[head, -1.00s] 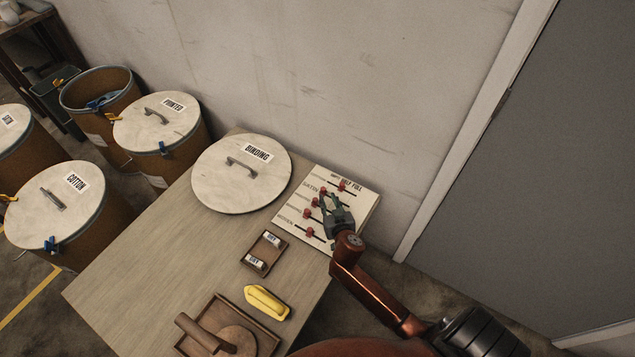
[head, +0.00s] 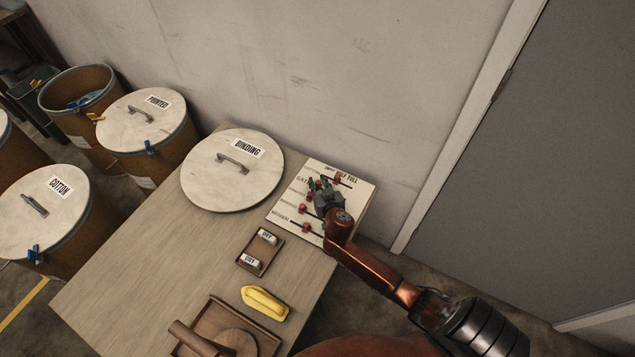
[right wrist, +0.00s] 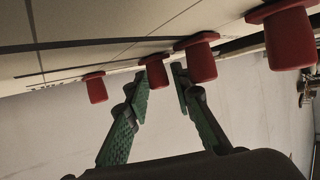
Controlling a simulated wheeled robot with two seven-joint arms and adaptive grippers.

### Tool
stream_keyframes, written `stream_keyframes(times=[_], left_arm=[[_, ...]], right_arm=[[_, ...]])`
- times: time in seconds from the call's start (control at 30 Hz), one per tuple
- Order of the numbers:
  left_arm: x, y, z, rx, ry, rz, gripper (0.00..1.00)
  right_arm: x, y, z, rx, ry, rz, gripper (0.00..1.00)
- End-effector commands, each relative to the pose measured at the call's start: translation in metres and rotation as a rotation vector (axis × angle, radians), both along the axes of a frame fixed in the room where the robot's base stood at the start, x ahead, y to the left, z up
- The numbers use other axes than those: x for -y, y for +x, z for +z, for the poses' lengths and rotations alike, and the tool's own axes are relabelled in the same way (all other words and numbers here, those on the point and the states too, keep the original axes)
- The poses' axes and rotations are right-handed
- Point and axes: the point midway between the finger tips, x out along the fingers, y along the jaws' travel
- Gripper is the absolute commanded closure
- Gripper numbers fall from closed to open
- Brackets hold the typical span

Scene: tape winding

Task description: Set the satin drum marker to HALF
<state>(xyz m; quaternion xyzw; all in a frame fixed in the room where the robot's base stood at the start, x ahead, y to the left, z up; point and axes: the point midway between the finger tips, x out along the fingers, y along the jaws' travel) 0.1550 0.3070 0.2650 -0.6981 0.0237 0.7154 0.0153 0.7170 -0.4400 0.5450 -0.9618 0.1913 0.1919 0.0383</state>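The marker board (head: 358,196) is a pale panel at the table's far right corner, with rows of slots, red knobs and headings that read HALF and FULL. The satin row's label (head: 303,180) is partly covered by my right gripper (head: 318,188), which is over the board's upper middle. In the right wrist view my gripper (right wrist: 158,78) has its green-grey fingers apart, with one red knob (right wrist: 155,70) between or just beyond the tips. I cannot tell whether they touch it, nor surely which row it belongs to. My left gripper is not in view.
Another red knob (right wrist: 198,57) is close beside the right fingertip. On the table are a BINDING drum lid (head: 232,172), a small tray (head: 262,253), a yellow object (head: 265,302) and a wooden tray (head: 205,320). Lidded drums stand left; a wall rises behind.

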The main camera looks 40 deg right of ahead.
Motion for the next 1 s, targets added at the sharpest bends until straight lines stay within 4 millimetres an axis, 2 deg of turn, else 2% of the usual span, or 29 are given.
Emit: stream_keyframes(times=[0.13, 0.43, 0.9, 1.0], left_arm=[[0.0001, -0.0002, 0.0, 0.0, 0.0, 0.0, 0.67], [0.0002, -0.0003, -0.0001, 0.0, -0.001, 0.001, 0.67], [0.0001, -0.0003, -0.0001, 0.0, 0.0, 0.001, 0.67], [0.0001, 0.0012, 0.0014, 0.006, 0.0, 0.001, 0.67]], right_arm=[[0.0, -0.0001, 0.0004, 0.0, 0.0, 0.0, 0.79], [-0.0001, -0.0002, 0.0002, 0.0, 0.0, 0.0, 1.0], [-0.0005, -0.0003, 0.0001, 0.0, 0.0, 0.001, 1.0], [0.0018, -0.0064, 0.0003, 0.0, 0.002, 0.0, 1.0]])
